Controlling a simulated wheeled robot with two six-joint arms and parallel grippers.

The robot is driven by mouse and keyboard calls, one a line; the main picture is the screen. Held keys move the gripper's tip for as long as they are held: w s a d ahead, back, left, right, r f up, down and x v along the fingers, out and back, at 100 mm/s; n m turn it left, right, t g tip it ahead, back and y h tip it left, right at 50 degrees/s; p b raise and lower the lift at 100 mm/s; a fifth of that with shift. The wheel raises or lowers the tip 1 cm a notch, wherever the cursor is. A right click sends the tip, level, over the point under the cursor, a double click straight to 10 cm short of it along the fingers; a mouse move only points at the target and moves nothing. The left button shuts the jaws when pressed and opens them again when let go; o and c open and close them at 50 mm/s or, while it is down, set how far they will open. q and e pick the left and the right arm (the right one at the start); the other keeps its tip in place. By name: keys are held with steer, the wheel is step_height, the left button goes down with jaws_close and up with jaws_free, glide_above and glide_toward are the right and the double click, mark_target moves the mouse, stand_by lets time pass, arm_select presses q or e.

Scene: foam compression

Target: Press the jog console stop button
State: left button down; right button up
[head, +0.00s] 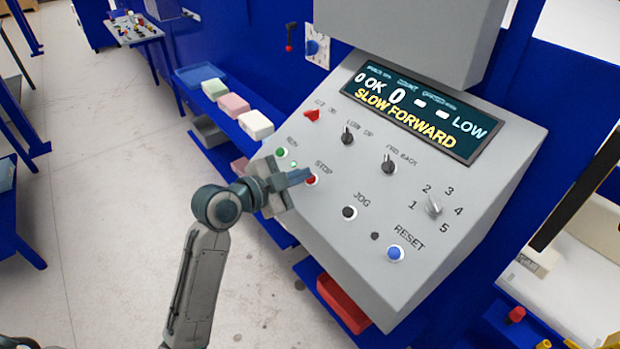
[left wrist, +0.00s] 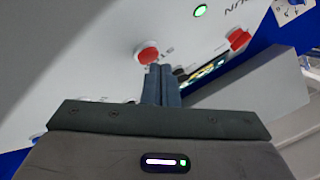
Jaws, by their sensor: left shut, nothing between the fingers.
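The grey jog console (head: 330,240) fills the middle of the head view, with its sloped panel facing me. Its red stop button (head: 312,180) is under the STOP label, partly behind my gripper. In the left wrist view the red stop button (left wrist: 148,54) stands just beyond the fingertips. My left gripper (head: 302,176) is shut and empty, with its tips close to the stop button. I cannot tell whether they touch it. The display (head: 424,112) reads OK and SLOW FORWARD. My right gripper is not in view.
The panel also has a green run button (head: 281,152), a black jog button (head: 349,213), a blue reset button (head: 395,253) and several knobs. A red switch (head: 312,115) sits above. Foam blocks (head: 234,105) lie on a blue shelf to the left. A red bin (head: 343,304) stands below.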

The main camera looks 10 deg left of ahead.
arm_select(q)
steer(key=shift+w+d+f+b, duration=0.15)
steer(key=shift+f+b, duration=0.2)
steer(key=shift+f, duration=0.05)
stand_by(0.8)
steer(key=shift+r, duration=0.1)
steer(key=shift+s+a+r+p, duration=0.3)
steer(key=shift+r+p, duration=0.25)
steer(key=shift+r, duration=0.1)
steer(key=shift+s+a+r+p, duration=0.15)
steer(key=shift+s+r+p, duration=0.05)
steer(key=shift+r+p, duration=0.3)
steer(key=r, duration=0.1)
steer(key=s+a+r+p, duration=0.1)
steer(key=r+p, duration=0.1)
steer(key=shift+s+a+r, duration=0.1)
steer(key=shift+s+a, duration=0.05)
steer(key=shift+s, duration=0.2)
